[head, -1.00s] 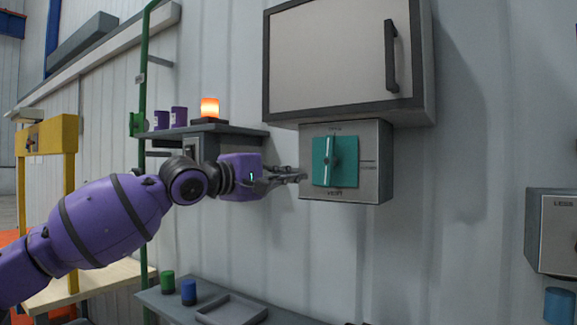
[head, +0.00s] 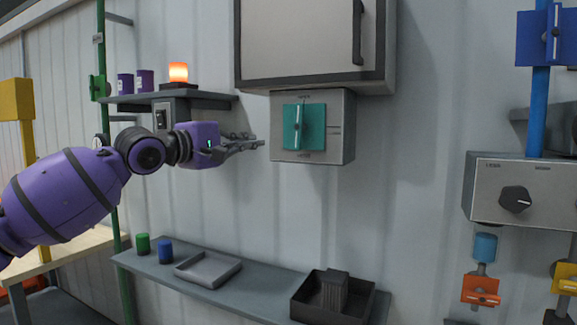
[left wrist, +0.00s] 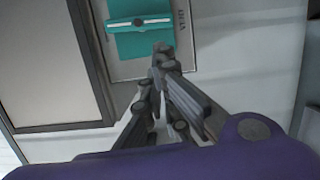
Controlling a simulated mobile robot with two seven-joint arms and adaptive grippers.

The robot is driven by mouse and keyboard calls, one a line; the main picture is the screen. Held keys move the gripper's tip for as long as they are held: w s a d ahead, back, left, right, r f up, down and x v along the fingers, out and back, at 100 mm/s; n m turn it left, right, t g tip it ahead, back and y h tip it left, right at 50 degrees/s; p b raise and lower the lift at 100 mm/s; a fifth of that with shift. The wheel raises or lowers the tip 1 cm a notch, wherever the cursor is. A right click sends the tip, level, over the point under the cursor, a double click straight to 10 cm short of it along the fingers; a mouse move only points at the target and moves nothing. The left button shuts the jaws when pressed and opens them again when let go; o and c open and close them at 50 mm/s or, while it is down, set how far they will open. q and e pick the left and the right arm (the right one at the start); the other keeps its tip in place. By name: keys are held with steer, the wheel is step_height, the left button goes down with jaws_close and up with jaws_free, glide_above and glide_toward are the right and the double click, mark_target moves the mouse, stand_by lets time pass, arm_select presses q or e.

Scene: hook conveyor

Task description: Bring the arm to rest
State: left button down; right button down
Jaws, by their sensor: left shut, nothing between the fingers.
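My left gripper (head: 262,144) is shut and empty. Its purple arm comes in from the left in the head view. The fingertips point at the grey control box (head: 345,130) on the wall and end just left of it. The box carries a teal plate with a teal handle (head: 304,127), which stands upright in the head view. In the left wrist view the closed fingers (left wrist: 163,52) lie in front of the box's panel, with the teal plate (left wrist: 135,42) beyond them. My right gripper is not in view.
A large grey cabinet (head: 300,40) hangs above the box. A shelf with purple cups and a lit orange lamp (head: 178,73) is behind the arm. A lower shelf holds cups, a tray (head: 208,268) and a dark bin (head: 300,305). A knob box (head: 500,190) is at right.

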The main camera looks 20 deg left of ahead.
arm_select(q)
steer(key=s+d+f+m+g+y, duration=0.1)
steer(key=d+f+m, duration=0.2)
steer(key=f+m, duration=1.15)
steer(key=d+f+m+g+y, duration=0.1)
steer(key=d+f+m, duration=0.15)
steer(key=f, duration=2.25)
steer(key=s+d+f+m+g+y, duration=0.1)
steer(key=s+d+f, duration=0.1)
steer(key=s+f, duration=0.65)
steer(key=s+d+f+m+g, duration=0.15)
steer(key=s+f, duration=0.35)
steer(key=f, duration=0.7)
steer(key=s+d+f+n+g+y, duration=0.1)
steer(key=s+d+f, duration=0.1)
steer(key=s+f, duration=0.4)
steer(key=s+d+f+n+g, duration=0.1)
steer(key=s+f, duration=0.5)
steer(key=s, duration=0.8)
steer(key=s+d+f+n+g+y, duration=0.1)
steer(key=s+d+f+n+g, duration=0.1)
steer(key=s+f, duration=0.4)
steer(key=s, duration=0.4)
steer(key=shift+s+d+f+y, duration=0.15)
steer(key=shift+s+d+y, duration=0.1)
steer(key=shift+d+y, duration=0.05)
